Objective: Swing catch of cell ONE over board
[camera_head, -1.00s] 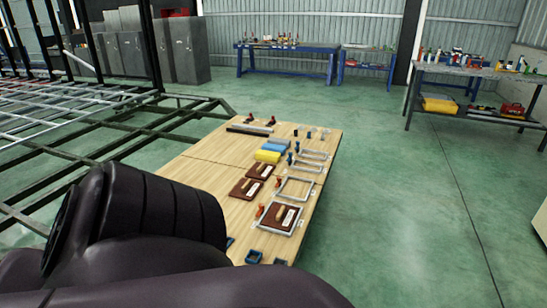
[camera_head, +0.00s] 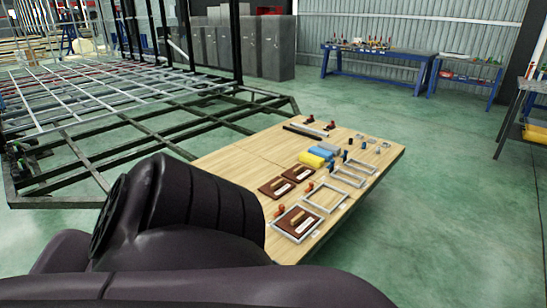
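The wooden table (camera_head: 235,160) holds a row of grey frames, which look like cells. The nearest frame (camera_head: 315,234) has a brown board (camera_head: 285,224) with a wooden handle and white label lying inside it. An orange-red catch (camera_head: 279,210) stands by this frame's far left corner; whether it lies over the board is too small to tell. A second orange-red catch (camera_head: 308,187) is by the empty frame (camera_head: 343,196) behind. The cell numbers cannot be read. Neither gripper is in view; my dark arm covers the table's near left part.
Two more brown boards (camera_head: 272,194) lie left of the frames. Yellow (camera_head: 311,159) and blue blocks, small blue pieces and a dark bar (camera_head: 305,131) lie farther back. A metal trailer chassis (camera_head: 110,130) stands left. Green floor (camera_head: 440,200) is clear at right.

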